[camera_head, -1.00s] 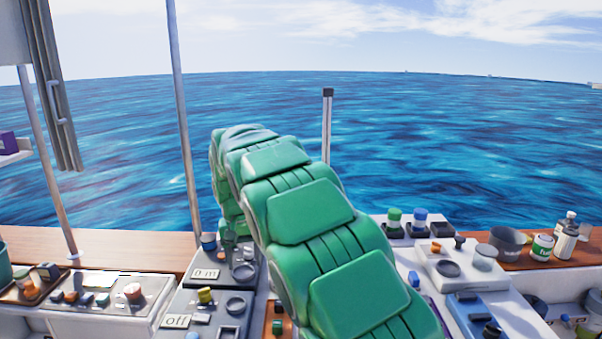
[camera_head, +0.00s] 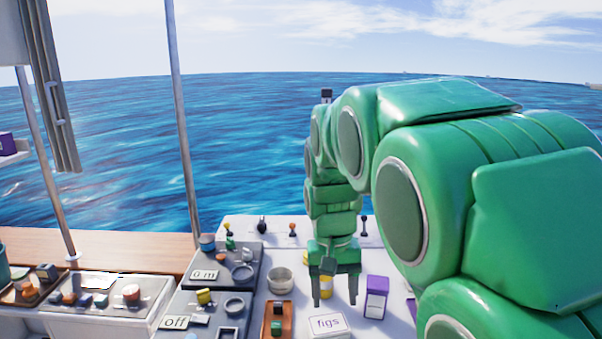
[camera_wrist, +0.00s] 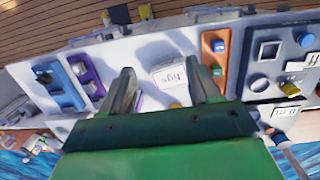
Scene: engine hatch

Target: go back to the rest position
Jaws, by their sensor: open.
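My green arm bends over the right half of the head view, and my gripper (camera_head: 335,290) points down above the white worktop. Its two grey fingers are apart with nothing held between them. In the wrist view my gripper (camera_wrist: 163,90) also shows open, with the white box marked "figs" (camera_wrist: 170,77) below and between the fingers. In the head view the "figs" box (camera_head: 327,324) lies just below the fingertips, and a purple-and-white carton (camera_head: 376,297) stands to their right. My arm hides much of the right side of the worktop.
A grey bowl (camera_head: 280,281) and an orange tray (camera_head: 278,320) stand left of my gripper. Grey panels marked "0 m" (camera_head: 204,275) and "off" (camera_head: 174,322) lie further left. A metal pole (camera_head: 184,130) rises behind them. Open water lies beyond.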

